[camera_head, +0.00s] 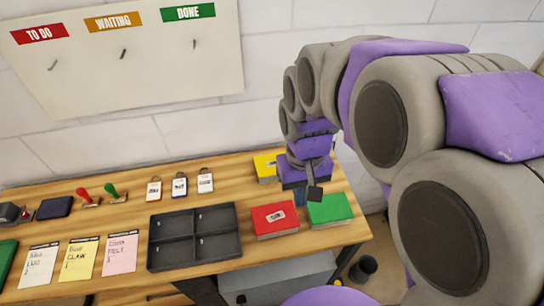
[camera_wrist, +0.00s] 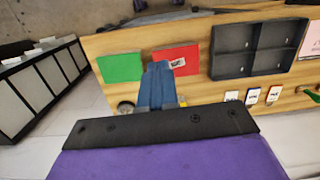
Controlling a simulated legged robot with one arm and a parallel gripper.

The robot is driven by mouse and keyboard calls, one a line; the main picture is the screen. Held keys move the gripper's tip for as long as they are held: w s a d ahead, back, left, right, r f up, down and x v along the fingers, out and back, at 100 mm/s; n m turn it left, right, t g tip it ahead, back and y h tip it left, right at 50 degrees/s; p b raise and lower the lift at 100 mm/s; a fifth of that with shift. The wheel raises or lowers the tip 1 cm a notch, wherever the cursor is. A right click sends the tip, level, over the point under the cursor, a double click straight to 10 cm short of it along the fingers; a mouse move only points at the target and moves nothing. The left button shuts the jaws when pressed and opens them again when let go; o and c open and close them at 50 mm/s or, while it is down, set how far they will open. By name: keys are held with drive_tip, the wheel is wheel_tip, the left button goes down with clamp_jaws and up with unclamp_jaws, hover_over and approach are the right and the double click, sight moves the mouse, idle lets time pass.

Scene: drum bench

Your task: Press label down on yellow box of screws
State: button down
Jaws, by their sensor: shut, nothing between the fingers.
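The yellow box (camera_head: 265,165) stands at the back right of the bench in the head view, partly hidden by my arm. I see no label on its visible part. My gripper (camera_head: 315,192) is shut and empty. In the wrist view my shut fingers (camera_wrist: 159,68) show between the green box (camera_wrist: 120,67) and the red box (camera_wrist: 190,57). A white label (camera_wrist: 177,63) lies on the red box, which also shows in the head view (camera_head: 270,228).
A black compartment tray (camera_head: 152,243) stands left of the red box. Three tags (camera_head: 179,188) lie behind it. White, yellow and pink cards (camera_head: 80,262) and stamps (camera_head: 86,199) are farther left. A board (camera_head: 130,75) hangs on the wall. Bare wood shows around the tray.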

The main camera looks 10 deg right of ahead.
drive_tip(key=w+f, duration=0.3)
drive_tip(key=w, duration=1.2)
drive_tip(key=t+b, duration=0.1)
hover_over(274, 163)
wheel_tip(274, 163, down, 7)
drive_tip(key=shift+f+b, duration=1.9)
drive_tip(key=shift+f, duration=1.8)
drive_tip(key=shift+f, duration=2.2)
drive_tip(key=shift+w+r, duration=0.1)
drive_tip(key=shift+r, duration=0.15)
drive_tip(key=shift+r+p, duration=0.35)
drive_tip(key=shift+p, duration=0.05)
drive_tip(key=shift+r, duration=0.15)
